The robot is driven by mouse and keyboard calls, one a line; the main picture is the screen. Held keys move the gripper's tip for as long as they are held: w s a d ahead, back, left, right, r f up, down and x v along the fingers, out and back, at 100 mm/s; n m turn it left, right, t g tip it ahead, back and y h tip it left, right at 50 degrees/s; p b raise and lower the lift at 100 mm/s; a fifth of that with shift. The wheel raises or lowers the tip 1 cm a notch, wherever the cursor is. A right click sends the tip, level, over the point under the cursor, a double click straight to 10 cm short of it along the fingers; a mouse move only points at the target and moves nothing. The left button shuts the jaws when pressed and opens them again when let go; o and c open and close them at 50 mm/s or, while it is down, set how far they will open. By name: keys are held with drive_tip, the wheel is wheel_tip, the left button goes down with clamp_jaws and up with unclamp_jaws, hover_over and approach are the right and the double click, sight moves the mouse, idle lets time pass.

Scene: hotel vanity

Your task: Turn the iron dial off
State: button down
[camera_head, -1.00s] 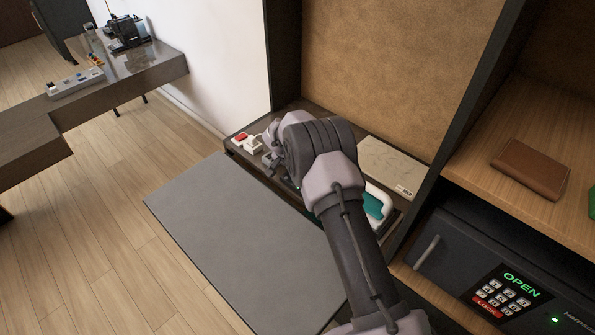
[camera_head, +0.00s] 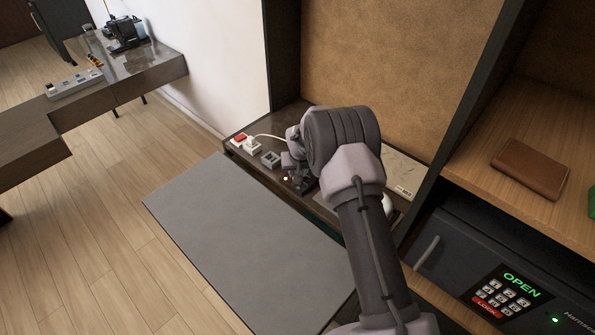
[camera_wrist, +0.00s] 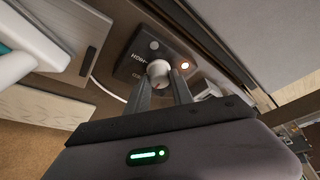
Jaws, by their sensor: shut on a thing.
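The iron dial is a round whitish knob (camera_wrist: 158,70) on a dark control box (camera_wrist: 140,58) with a "HIGH" label, in the wrist view. An orange light (camera_wrist: 185,65) glows beside the knob. My gripper (camera_wrist: 160,88) has its two fingers on either side of the knob and is shut on it. In the head view my gripper (camera_head: 296,168) is low over the shelf, and my arm hides the knob; a small bright spot (camera_head: 286,178) shows beside it. The white and teal iron (camera_wrist: 28,55) lies at the left of the wrist view; in the head view it is mostly hidden.
A red switch (camera_head: 239,138), a white plug (camera_head: 252,144) with a cord and a small grey box (camera_head: 270,159) are left of my gripper. A grey panel (camera_head: 245,240) extends in front. A safe (camera_head: 500,270) reading "OPEN" and a brown wallet (camera_head: 530,174) are at right.

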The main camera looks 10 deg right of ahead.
drive_tip(key=n+b, duration=0.1)
drive_tip(key=n+y+b, duration=0.1)
drive_tip(key=n, duration=0.1)
drive_tip(key=n+b, duration=0.1)
drive_tip(key=b, duration=0.1)
drive_tip(key=shift+d+f+n+y, duration=0.2)
drive_tip(key=shift+f+n+y, duration=0.1)
drive_tip(key=shift+y, duration=0.1)
drive_tip(key=n+b, duration=0.1)
drive_tip(key=n+g+y+b, duration=0.1)
drive_tip(key=n+b, duration=0.1)
drive_tip(key=shift+w+r+n, duration=0.1)
drive_tip(key=shift+r+n, duration=0.05)
drive_tip(key=shift+n, duration=0.15)
drive_tip(key=n, duration=0.1)
drive_tip(key=n+g+y, duration=0.1)
drive_tip(key=n, duration=0.1)
drive_tip(key=shift+d+r+n+b, duration=0.1)
drive_tip(key=shift+r+n+b, duration=0.05)
drive_tip(key=shift+n+b, duration=0.15)
drive_tip(key=n+g, duration=0.1)
drive_tip(key=n, duration=0.1)
drive_tip(key=n+y+p, duration=0.1)
drive_tip(key=n, duration=0.1)
drive_tip(key=shift+w+n+g, duration=0.1)
drive_tip(key=shift+n+g, duration=0.3)
drive_tip(key=shift+n, duration=0.3)
drive_tip(key=c, duration=1.1)
unclamp_jaws()
